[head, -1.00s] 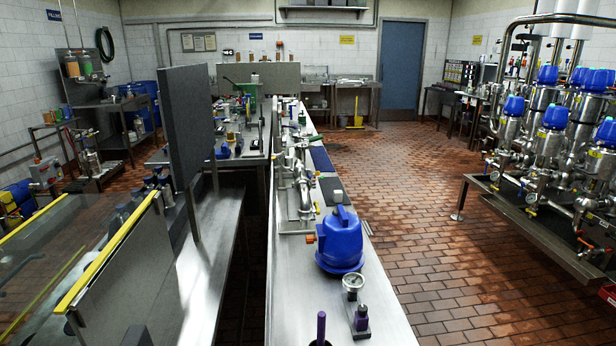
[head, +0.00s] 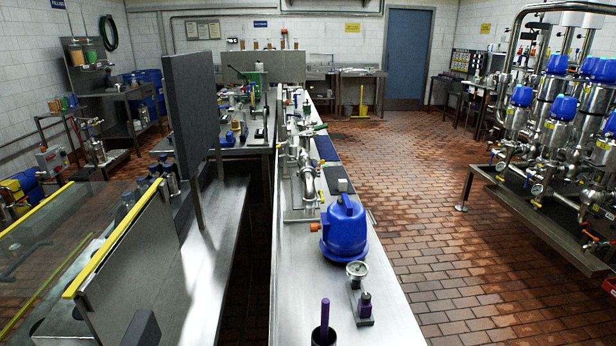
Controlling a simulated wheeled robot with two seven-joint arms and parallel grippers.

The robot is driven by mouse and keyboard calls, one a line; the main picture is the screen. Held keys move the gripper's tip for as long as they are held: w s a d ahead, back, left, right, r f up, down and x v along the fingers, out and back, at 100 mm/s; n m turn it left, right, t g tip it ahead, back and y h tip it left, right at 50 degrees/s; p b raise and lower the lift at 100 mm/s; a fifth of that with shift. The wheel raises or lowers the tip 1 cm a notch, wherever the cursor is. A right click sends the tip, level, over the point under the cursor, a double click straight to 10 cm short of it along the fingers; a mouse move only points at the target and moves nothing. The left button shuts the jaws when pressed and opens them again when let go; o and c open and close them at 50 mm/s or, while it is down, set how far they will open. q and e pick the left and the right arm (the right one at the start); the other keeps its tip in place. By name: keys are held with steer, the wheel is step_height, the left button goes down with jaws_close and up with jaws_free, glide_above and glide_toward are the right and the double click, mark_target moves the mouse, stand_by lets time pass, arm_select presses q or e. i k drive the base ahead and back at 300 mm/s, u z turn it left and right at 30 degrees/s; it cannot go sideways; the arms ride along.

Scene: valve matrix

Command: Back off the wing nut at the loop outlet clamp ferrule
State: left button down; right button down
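A pipe loop assembly (head: 303,165) of shiny steel stands on the long steel bench (head: 300,290), in the middle of the head view. Clamps and fittings show along it, but the loop outlet clamp ferrule and its wing nut are too small to tell apart from here. A green-handled part sits at the far end of the loop. Neither of my grippers shows in the head view.
A blue domed actuator (head: 343,231) with an orange port, a gauge on a stand (head: 358,292) and a cup with a purple-handled tool (head: 324,325) stand on the near bench. A valve matrix (head: 560,135) stands at right. The tiled floor (head: 400,200) between is clear.

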mark_target(322, 163)
steer(key=k, duration=1.65)
steer(key=z, duration=1.45)
steer(key=i, duration=5.15)
steer(key=u, duration=3.65)
steer(key=i, duration=0.5)
steer(key=u, duration=0.15)
